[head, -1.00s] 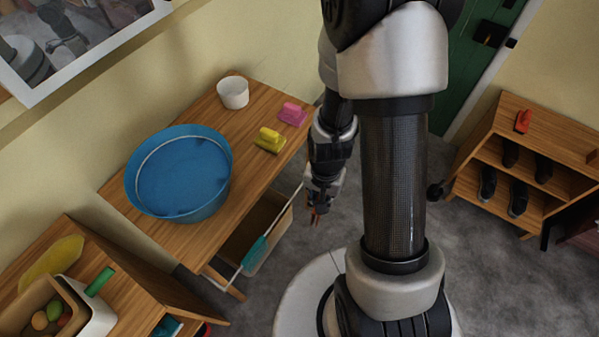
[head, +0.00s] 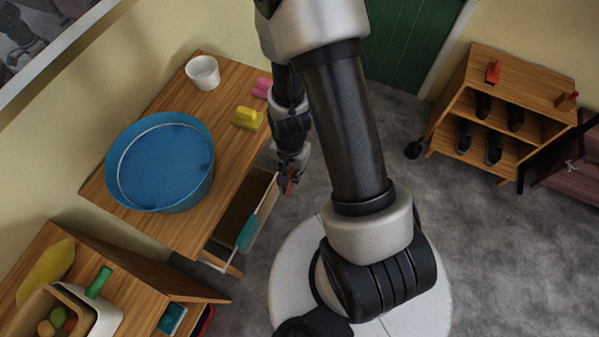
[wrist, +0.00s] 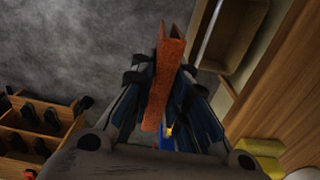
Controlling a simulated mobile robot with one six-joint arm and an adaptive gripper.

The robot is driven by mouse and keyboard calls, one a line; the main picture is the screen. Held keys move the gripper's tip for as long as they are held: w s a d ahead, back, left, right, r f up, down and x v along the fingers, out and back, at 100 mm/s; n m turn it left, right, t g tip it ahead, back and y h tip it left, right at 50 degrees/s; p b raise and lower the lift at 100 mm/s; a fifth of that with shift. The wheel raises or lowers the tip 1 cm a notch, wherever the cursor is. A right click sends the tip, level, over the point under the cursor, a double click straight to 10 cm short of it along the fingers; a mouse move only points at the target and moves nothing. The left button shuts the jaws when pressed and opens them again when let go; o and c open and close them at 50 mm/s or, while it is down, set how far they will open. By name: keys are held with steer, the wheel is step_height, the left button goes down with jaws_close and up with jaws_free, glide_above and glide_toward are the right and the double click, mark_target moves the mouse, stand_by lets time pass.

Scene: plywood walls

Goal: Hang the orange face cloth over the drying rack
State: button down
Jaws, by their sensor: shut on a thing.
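The orange face cloth (head: 290,180) hangs as a small folded strip from my gripper (head: 291,168). In the wrist view, the cloth (wrist: 164,85) runs between the dark fingers of my gripper (wrist: 160,92), which are shut on it. The drying rack looks to be the pale rail (head: 263,208) along the table's front side, with a teal cloth (head: 247,232) draped over its nearer part. My gripper is by the rail's far end, apart from the teal cloth. I cannot tell whether the orange cloth touches the rail.
A wooden table (head: 205,224) carries a blue tub (head: 160,165), a white pot (head: 203,72), a yellow block (head: 248,118) and a pink block (head: 262,87). An open bin or drawer (head: 235,212) lies behind the rail.

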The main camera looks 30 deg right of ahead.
glide_above(274, 179)
steer(key=shift+w+d+p, duration=0.1)
steer(key=shift+p, duration=0.2)
steer(key=shift+f+b, duration=3.8)
steer(key=shift+f, duration=1.15)
steer(key=c, duration=1.5)
jaws_free()
steer(key=shift+o, duration=0.2)
